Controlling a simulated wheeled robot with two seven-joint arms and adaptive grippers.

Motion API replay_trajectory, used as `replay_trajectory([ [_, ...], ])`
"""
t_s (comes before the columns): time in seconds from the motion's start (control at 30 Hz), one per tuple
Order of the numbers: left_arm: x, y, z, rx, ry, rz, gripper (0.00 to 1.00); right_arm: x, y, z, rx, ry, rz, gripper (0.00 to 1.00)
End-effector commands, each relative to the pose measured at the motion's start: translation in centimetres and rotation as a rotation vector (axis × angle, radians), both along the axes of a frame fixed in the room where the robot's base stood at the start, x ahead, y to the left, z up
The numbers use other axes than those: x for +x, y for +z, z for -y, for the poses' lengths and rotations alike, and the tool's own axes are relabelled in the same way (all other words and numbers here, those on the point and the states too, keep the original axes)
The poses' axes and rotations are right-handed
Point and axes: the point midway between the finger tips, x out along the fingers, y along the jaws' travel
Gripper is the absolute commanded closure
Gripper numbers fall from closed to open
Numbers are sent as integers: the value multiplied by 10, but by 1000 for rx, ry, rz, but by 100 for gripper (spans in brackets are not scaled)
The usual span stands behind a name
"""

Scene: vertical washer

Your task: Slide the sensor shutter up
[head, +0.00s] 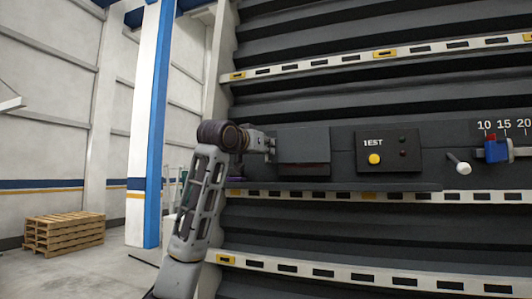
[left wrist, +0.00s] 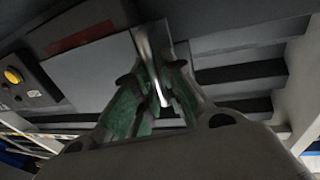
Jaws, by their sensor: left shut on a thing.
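The sensor shutter (head: 303,148) is a dark grey plate on the machine's front panel, with a dark red strip (head: 304,168) showing along its lower edge. My left gripper (head: 270,145) is at the plate's left side. In the left wrist view the shutter (left wrist: 95,68) lies just left of the fingers, with the red strip (left wrist: 85,39) beyond it. There, my left fingers are closed around a shiny metal handle (left wrist: 148,58) beside the plate. How the handle joins the shutter is hidden. My right gripper is in neither view.
Right of the shutter is a TEST box (head: 388,151) with a yellow button. Further right are a white-tipped lever (head: 461,165) and a blue slider (head: 496,149) under a number scale. Slotted rails (head: 350,196) run across the panel. A pallet stack (head: 63,232) stands far left.

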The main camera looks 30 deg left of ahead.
Motion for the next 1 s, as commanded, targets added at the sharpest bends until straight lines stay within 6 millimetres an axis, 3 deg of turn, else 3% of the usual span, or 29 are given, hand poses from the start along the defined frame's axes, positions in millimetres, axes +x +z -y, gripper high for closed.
replay_trajectory([
  [1.0,-1,88,3,4,-5,7,100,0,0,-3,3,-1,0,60],
])
